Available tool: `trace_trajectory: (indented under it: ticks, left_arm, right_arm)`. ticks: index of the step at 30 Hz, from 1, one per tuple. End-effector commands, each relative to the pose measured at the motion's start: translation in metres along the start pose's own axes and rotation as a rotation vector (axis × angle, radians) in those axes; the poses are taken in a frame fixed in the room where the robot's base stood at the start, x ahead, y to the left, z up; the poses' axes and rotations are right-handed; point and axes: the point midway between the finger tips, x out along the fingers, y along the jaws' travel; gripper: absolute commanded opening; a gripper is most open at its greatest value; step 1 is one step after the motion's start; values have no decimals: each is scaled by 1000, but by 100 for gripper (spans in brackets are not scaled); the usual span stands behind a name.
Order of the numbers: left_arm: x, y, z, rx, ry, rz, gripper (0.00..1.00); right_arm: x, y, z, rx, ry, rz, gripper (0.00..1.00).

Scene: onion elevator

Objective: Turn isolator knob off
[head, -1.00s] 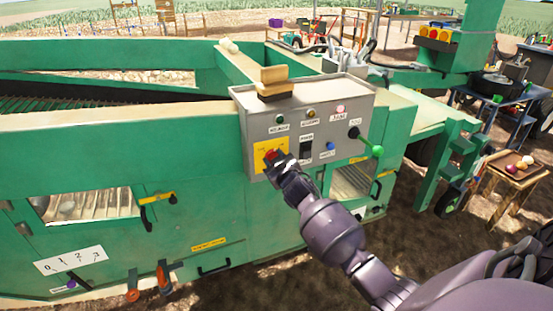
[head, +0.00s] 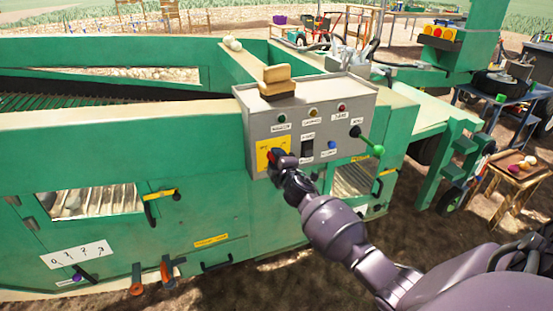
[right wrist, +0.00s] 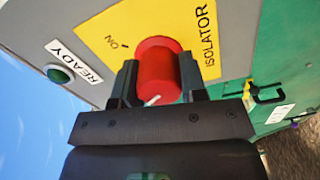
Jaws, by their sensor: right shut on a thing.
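The isolator knob (right wrist: 157,72) is a red cylinder with a short white mark on its rim, on a yellow plate (right wrist: 103,38) lettered ON and ISOLATOR. My right gripper (head: 281,158) is shut on the knob, with one dark finger on each side of it in the right wrist view. The mark sits at the knob's lower edge there, away from the ON lettering. No OFF lettering can be made out. In the head view the knob (head: 273,155) is mostly hidden by the gripper. My left gripper is not in view.
The grey control box (head: 365,95) carries lamps, a black switch (head: 307,146), a blue button (head: 331,145) and a green-tipped lever (head: 376,149). A small table (head: 512,168) is at right.

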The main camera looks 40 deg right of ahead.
Motion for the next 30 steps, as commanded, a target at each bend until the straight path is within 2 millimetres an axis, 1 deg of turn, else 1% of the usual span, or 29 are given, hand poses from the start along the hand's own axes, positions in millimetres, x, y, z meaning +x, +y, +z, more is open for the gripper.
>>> trace_trajectory:
  ticks: [6,12,29,30]
  left_arm:
    - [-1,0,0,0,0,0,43]
    - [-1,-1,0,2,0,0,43]
    - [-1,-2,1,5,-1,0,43]
    - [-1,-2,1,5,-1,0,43]
  right_arm:
    - [0,-1,0,-131,0,-1,15]
    - [0,-1,0,-200,1,-1,15]
    - [0,-1,0,-233,1,-1,15]
    - [0,-1,0,-233,1,-1,41]
